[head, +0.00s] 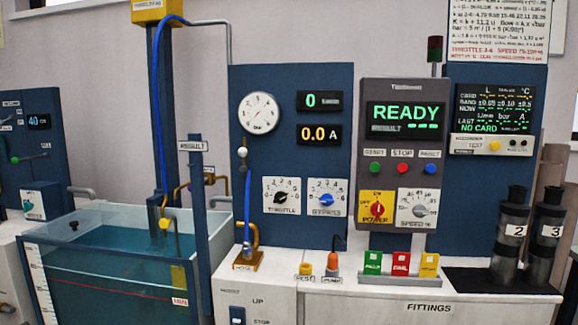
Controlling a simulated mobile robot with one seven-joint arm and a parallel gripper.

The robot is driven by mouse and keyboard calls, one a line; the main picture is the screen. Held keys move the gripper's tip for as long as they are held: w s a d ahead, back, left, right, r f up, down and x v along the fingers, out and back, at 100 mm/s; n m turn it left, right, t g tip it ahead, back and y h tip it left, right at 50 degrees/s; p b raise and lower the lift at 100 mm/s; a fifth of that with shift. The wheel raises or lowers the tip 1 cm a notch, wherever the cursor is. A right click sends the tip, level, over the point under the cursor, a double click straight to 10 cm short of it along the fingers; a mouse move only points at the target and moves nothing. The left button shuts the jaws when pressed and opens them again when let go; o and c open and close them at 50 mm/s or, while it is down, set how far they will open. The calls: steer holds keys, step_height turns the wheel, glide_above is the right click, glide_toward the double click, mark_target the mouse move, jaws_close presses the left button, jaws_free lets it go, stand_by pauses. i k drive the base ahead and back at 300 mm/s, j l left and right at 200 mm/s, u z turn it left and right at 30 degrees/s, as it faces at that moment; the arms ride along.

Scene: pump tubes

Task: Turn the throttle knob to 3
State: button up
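The throttle knob (281,198) is a small black knob on a white dial plate marked THROTTLE, low on the blue panel. Its scale numbers run around the upper part of the plate. The knob's pointer is too small to read surely. A similar plate to its right carries the blue bypass knob (326,199). My gripper is not in view, and nothing covers the throttle knob.
A round bar gauge (259,113) and displays reading 0 and 0.0 A sit above the knobs. A grey control box (405,150) reading READY stands to the right. A water tank (110,265) is at the left. Dark numbered canisters (513,230) stand at the right.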

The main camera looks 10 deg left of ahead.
mark_target(280, 197)
steer(key=i+l, duration=0.15)
steer(key=i, duration=0.25)
steer(key=i+l, duration=0.1)
steer(key=i, duration=0.3)
steer(key=i+l, duration=0.15)
steer(key=i, duration=0.25)
steer(key=u, duration=0.05)
